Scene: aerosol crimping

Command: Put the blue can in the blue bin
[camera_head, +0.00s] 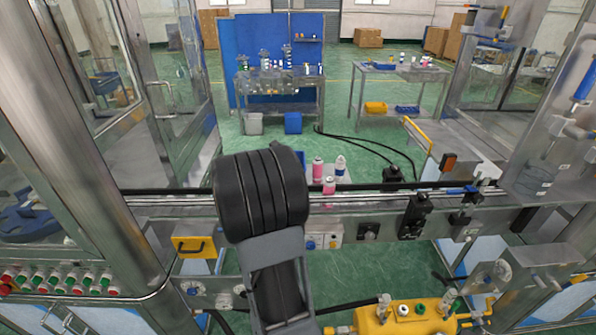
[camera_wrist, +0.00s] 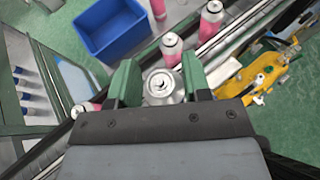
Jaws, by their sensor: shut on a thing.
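My gripper (camera_wrist: 158,84) has its two green fingers shut on a can (camera_wrist: 162,88), seen from above in the wrist view. Its round silver top shows between the fingers; its body colour is hidden. A blue bin (camera_wrist: 110,27) lies beyond the fingers at the upper left of the wrist view, apart from the held can. It looks empty. In the head view my dark arm covers the gripper and the held can. A small blue bin (camera_head: 293,122) stands on the floor by the far bench there; I cannot tell whether it is the same bin.
Pink cans (camera_head: 329,187) stand by the conveyor rail (camera_head: 370,197), with a white bottle (camera_head: 340,165) behind them. More pink cans (camera_wrist: 171,50) stand right of the bin in the wrist view. A yellow unit (camera_head: 410,318) is at front right. Metal frames (camera_head: 85,130) flank the left.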

